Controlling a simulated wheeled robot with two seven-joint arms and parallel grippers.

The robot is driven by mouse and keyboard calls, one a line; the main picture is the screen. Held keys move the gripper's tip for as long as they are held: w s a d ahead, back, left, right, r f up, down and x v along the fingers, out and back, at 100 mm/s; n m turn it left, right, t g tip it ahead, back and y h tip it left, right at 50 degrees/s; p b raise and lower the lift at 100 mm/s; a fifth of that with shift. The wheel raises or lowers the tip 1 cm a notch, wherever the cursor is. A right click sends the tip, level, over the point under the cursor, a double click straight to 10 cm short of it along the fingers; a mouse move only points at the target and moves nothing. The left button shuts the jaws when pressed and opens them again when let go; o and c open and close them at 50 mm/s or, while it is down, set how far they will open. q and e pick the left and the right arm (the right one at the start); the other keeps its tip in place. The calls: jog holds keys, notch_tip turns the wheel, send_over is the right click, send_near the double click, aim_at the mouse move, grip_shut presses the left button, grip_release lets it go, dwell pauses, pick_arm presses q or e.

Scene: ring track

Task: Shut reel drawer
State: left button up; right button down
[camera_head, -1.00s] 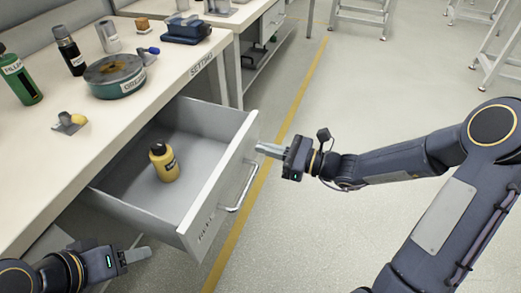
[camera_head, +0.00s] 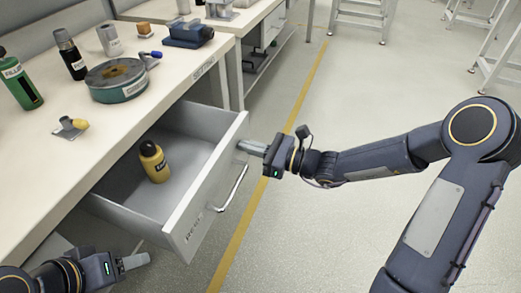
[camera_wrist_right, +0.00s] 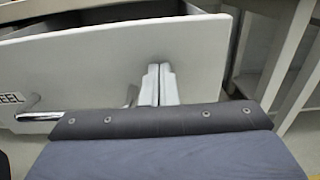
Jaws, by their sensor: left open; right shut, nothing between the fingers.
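The reel drawer (camera_head: 209,189) stands partly open under the workbench, grey inside, with a metal bar handle (camera_head: 233,188) on its front. A yellow bottle (camera_head: 154,163) stands inside it. My right gripper (camera_head: 252,147) is shut and empty, its fingertips at the drawer front near its far end, beyond the handle. In the right wrist view the shut fingers (camera_wrist_right: 158,86) meet the white drawer front (camera_wrist_right: 90,72), and the handle (camera_wrist_right: 35,112) is to the left. My left gripper (camera_head: 133,262) is low at the near side of the drawer, open and holding nothing.
A bench leg (camera_head: 228,75) stands beyond the drawer.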

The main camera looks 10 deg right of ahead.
jog(key=b+x, duration=0.2)
jog(key=x, duration=1.7)
jog(key=shift+a+b, duration=0.1)
jog(key=shift+b, duration=0.25)
jog(key=shift+w+a, duration=0.3)
jog(key=shift+a, duration=0.15)
jog(key=shift+r, duration=0.25)
